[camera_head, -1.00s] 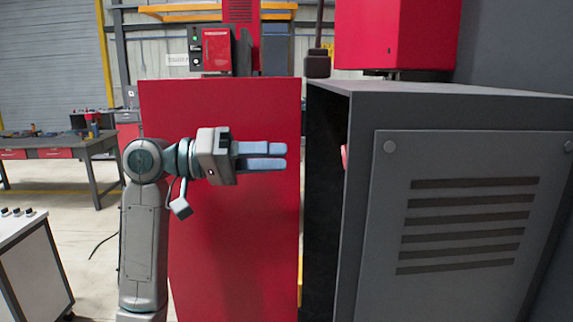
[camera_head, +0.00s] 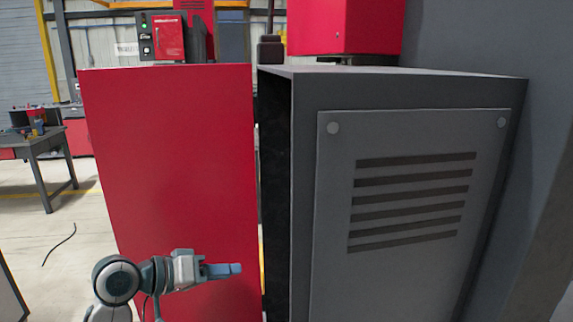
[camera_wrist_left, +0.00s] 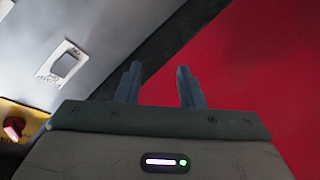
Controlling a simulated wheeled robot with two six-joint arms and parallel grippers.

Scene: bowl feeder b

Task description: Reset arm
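My left gripper (camera_head: 238,269) is low in the head view, in front of the red panel (camera_head: 170,150), with its fingers pointing right. In the left wrist view its two dark fingers (camera_wrist_left: 159,72) stand apart with nothing between them. Red fills the right side of that view beyond the fingers. I cannot tell how far the fingers are from the panel. My right gripper is in neither view.
A dark grey cabinet (camera_head: 400,90) with a vented panel (camera_head: 335,200) stands to the right of the gripper. A dark gap lies between it and the red panel. A workbench (camera_head: 50,140) stands at the far left, with open floor in front.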

